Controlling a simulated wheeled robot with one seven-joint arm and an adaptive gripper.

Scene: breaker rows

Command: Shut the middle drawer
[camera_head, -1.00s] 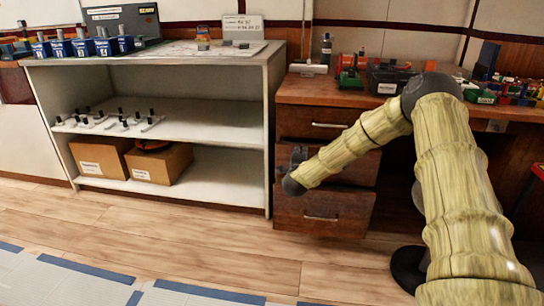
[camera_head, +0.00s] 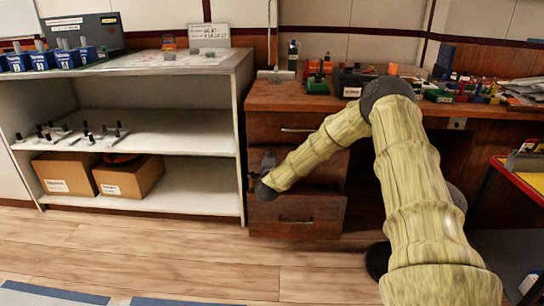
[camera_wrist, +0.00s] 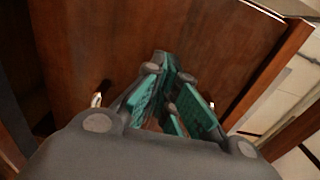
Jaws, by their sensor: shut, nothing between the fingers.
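The middle drawer (camera_head: 328,170) is a dark wooden front in the desk's stack of drawers, between the top drawer (camera_head: 268,127) and the bottom drawer (camera_head: 325,212). My forearm hides much of it. How far it stands out is hard to tell. My gripper (camera_head: 266,160) is at the left part of this front. In the wrist view, my gripper (camera_wrist: 168,78) is shut and empty, its teal pads together, pointing at a brown wooden front (camera_wrist: 95,45). Bits of a metal handle (camera_wrist: 97,99) show on both sides of the fingers. Contact with the wood cannot be told.
A white shelf unit (camera_head: 190,203) with cardboard boxes stands just left of the drawers. Small items crowd the desk top (camera_head: 275,97). A red-edged table (camera_head: 520,184) is at the right. The wooden floor (camera_head: 200,250) in front is clear.

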